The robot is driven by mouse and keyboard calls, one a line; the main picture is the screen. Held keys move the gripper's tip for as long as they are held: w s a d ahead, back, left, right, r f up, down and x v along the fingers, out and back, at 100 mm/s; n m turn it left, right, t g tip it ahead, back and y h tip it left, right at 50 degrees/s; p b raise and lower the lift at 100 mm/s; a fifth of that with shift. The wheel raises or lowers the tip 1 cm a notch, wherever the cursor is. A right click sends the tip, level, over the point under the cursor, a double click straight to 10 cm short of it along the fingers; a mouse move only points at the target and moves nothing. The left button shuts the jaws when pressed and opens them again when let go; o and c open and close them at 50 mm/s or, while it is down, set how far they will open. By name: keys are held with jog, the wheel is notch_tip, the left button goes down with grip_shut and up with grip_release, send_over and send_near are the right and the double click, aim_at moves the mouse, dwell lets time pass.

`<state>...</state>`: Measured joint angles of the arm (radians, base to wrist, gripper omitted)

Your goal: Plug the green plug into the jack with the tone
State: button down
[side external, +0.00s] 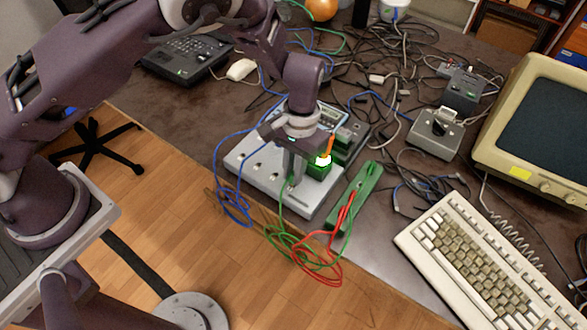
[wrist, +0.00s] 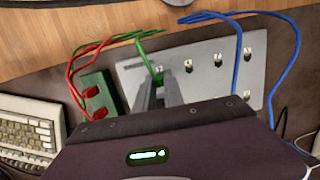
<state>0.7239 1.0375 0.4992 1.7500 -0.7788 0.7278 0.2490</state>
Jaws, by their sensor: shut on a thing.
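My gripper (side external: 291,180) points down over the right front part of a grey jack panel (side external: 240,158). It is shut on the green plug (wrist: 157,77), which is mostly hidden between the fingers (wrist: 159,88). A green cable (wrist: 147,52) runs from the plug over the panel's front edge. In the wrist view, jacks show in a row on the panel: one middle jack (wrist: 189,63), another (wrist: 218,59) and an end one (wrist: 247,52). The plug is close to the panel by one end of this row; I cannot tell whether it touches a jack.
A green box (side external: 319,168) with a bright light and an orange part stands close right of my gripper. A green block (side external: 364,185) with red plugs lies beside the panel. Blue cables (side external: 232,200) loop off its left side. A keyboard (side external: 480,255) is at right.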

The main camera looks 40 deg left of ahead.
jog(key=shift+f, duration=0.7)
dwell(0.7)
jog(key=c, duration=1.3)
grip_release()
jog(key=shift+c, duration=0.2)
jog(key=shift+r, duration=0.1)
notch_tip(320, 180, up, 7)
jog(key=w, duration=0.1)
jog(key=s+a+r+t+h, duration=0.1)
jog(key=s+a+r, duration=0.2)
jog(key=r, duration=0.7)
jog(key=s+a+r+t+h, duration=0.15)
jog(key=a+r, duration=0.25)
jog(key=r, duration=0.6)
jog(key=s+a+r+t+y, duration=0.1)
jog(key=s+a+r+t, duration=0.1)
jog(key=s, duration=0.7)
jog(key=s+a+r+t+y, duration=0.1)
jog(key=s+a+r+t, duration=0.2)
jog(key=s+a, duration=0.4)
jog(key=shift+s+a+r, duration=0.2)
jog(key=shift+s+r, duration=0.25)
jog(key=shift+s, duration=0.45)
